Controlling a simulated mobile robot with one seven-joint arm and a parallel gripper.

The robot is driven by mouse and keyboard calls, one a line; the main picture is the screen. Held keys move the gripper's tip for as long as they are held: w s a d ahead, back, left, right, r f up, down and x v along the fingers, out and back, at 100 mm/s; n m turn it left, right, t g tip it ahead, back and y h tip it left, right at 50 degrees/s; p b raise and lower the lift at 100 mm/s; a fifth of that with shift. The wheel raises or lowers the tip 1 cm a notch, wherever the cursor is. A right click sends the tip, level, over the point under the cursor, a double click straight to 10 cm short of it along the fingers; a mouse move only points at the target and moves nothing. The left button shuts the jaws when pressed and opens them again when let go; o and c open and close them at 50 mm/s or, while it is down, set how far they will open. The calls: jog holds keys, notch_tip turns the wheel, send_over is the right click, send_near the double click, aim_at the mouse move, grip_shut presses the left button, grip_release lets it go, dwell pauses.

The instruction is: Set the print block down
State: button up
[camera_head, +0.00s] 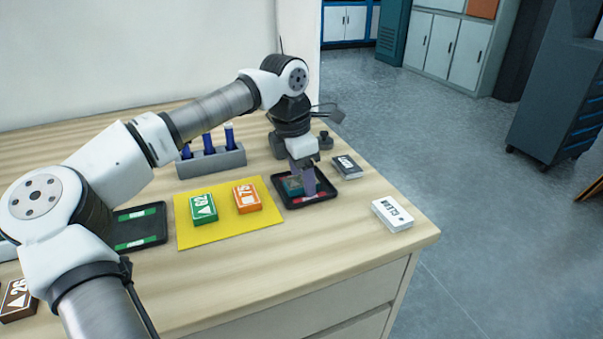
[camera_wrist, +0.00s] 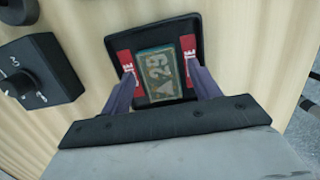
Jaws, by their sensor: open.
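The print block (camera_wrist: 161,72), teal with a tan "29" and triangle on its face, lies in a black tray (camera_wrist: 150,33) with red labels. In the head view the block (camera_head: 291,186) is partly hidden by my gripper (camera_head: 306,182), and the tray (camera_head: 280,180) sits near the table's right side. In the wrist view my gripper (camera_wrist: 163,82) is open, with its purple fingers on either side of the block and a gap visible beside it. Whether the fingertips touch the tray floor cannot be told.
Left are a yellow mat (camera_head: 230,236) with green and orange blocks, and a grey rack (camera_head: 212,162). A black knob box (camera_wrist: 38,70) stands beside the tray.

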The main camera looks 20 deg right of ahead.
aim_at(292, 183)
notch_tip(292, 183, up, 12)
jog(key=a, duration=0.1)
jog(key=shift+a, duration=0.4)
jog(key=shift+a, duration=0.1)
